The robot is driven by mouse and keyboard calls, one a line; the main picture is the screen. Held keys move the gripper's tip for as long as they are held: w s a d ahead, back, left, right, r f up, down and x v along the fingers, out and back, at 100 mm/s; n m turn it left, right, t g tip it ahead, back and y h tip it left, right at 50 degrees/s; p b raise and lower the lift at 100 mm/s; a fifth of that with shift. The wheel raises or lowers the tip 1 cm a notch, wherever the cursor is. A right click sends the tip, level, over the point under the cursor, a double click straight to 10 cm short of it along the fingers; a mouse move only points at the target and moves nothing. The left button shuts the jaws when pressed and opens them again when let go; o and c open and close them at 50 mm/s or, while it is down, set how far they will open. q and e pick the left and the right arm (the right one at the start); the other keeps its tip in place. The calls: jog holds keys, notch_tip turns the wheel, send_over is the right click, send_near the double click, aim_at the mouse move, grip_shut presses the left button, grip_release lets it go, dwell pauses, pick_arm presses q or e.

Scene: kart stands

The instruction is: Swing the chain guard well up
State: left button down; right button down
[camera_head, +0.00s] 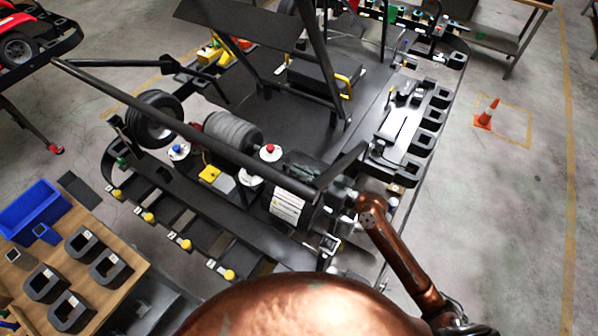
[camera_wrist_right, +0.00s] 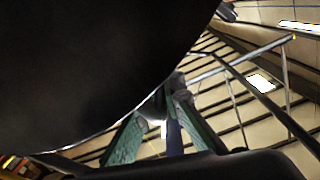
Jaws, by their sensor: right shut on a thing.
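My right gripper (camera_head: 350,196) is at the end of my copper arm, at the right rear side of the kart. It is by a dark slanted plate (camera_head: 346,163), which seems to be the chain guard. In the right wrist view the greenish fingers (camera_wrist_right: 168,112) converge and are shut at the edge of a large dark surface, which fills the upper left. The exact grip is hidden there, and how far the guard is tilted cannot be told. My left gripper is not in view.
A grey cylinder (camera_head: 232,132) and a tyre (camera_head: 155,118) lie beyond. A wooden table (camera_head: 125,262) with black holders and a blue bin (camera_head: 32,208) stands left. Floor at right is clear around an orange cone (camera_head: 487,114).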

jog(key=w+d+r+m, duration=0.1)
jog(key=w, duration=0.1)
jog(key=w+d+r+m, duration=0.1)
jog(key=r, duration=0.1)
jog(key=shift+w+d+r+m, duration=0.25)
jog(key=shift+w+d+m, duration=0.15)
jog(key=c, duration=2.1)
grip_release()
jog(key=shift+o, duration=0.3)
jog(key=v, duration=1.2)
